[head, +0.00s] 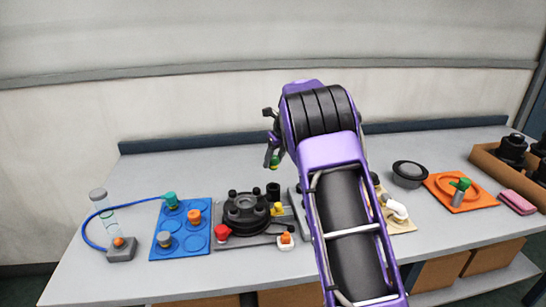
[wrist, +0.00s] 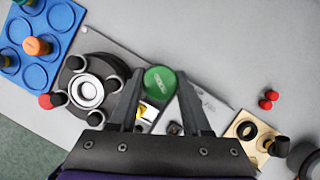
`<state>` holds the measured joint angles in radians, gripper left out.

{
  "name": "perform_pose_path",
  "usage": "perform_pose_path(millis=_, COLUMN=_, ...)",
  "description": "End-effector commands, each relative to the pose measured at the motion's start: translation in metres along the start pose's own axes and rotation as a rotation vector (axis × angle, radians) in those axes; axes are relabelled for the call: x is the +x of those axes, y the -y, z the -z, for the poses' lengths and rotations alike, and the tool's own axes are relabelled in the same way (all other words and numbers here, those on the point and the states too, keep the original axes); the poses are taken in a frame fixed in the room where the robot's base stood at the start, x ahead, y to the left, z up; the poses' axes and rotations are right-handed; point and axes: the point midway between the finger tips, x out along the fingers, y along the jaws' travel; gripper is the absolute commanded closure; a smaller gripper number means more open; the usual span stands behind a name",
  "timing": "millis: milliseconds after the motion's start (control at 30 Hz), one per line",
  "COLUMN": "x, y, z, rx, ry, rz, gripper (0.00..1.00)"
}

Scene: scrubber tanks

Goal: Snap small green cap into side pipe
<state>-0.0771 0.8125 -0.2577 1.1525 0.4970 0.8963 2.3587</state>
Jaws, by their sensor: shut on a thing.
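My gripper (wrist: 160,82) is shut on the small green cap (wrist: 159,78), a round disc held between the fingertips with its top face to the wrist camera. In the head view the cap (head: 275,162) shows as a small green spot below my gripper (head: 271,150), in the air above the table. A dark round tank fitting (head: 246,213) with several knobs stands below and left of the gripper; it also shows in the wrist view (wrist: 89,91). A short black upright pipe (head: 273,190) stands beside it. I cannot tell for sure which part is the side pipe.
A blue tray (head: 182,247) with colored plugs lies at left, near a hose and clear tube. A beige plate (wrist: 247,128), black bowl (head: 409,174), orange mat (head: 447,200) and brown box (head: 494,170) stand at right. The back of the table is mostly clear.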

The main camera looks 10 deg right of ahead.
Motion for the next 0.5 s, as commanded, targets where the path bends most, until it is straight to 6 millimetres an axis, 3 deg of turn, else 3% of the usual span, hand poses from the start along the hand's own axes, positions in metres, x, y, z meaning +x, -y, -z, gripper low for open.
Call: perform_pose_path(millis=500, x=0.041, y=0.000, z=0.018, rx=0.000, ry=-0.001, rz=0.000, gripper=1.00)
